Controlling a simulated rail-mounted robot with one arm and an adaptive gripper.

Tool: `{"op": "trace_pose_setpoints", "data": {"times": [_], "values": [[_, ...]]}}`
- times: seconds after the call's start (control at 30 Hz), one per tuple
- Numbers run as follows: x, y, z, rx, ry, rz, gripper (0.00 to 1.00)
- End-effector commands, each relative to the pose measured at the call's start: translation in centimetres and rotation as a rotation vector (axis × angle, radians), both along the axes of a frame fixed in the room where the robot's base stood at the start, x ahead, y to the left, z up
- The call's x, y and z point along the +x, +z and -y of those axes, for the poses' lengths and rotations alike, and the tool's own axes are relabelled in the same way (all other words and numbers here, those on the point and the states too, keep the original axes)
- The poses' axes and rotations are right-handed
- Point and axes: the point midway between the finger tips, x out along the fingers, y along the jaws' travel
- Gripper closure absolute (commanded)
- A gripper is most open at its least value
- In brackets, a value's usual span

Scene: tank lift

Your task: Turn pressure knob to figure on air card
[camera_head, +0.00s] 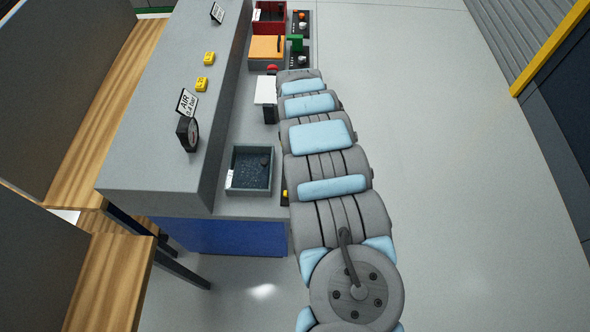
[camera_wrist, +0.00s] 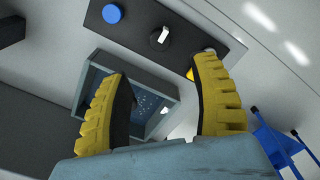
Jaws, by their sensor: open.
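A black knob with a white pointer (camera_wrist: 160,38) sits on a dark control panel (camera_wrist: 195,22) in the wrist view, beside a blue round button (camera_wrist: 113,13). I cannot tell for sure that it is the pressure knob. My gripper (camera_wrist: 163,68) is open and empty, its yellow ribbed fingers spread apart, with the knob beyond the gap and not touched. In the head view the air card (camera_head: 187,102) stands on the grey bench top; its figure is too small to read surely. A round black gauge (camera_head: 188,134) stands beside it, its face edge-on. My arm hides the gripper there.
A grey open tank (camera_head: 250,188) with dark contents stands by my arm; its wall (camera_wrist: 160,80) shows below the knob panel in the wrist view. An orange-lidded box (camera_head: 267,47) and red box (camera_head: 270,17) stand farther back. Floor right of my arm is clear.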

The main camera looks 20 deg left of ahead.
Motion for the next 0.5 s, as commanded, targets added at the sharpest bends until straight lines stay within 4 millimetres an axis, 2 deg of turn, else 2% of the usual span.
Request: {"op": "trace_pose_setpoints", "data": {"times": [0.1, 0.5], "values": [[-0.2, -1.8, -0.2, 0.003, 0.001, -0.003, 0.38], [0.0, -6.3, -0.1, 0.003, -0.001, 0.001, 0.38]]}}
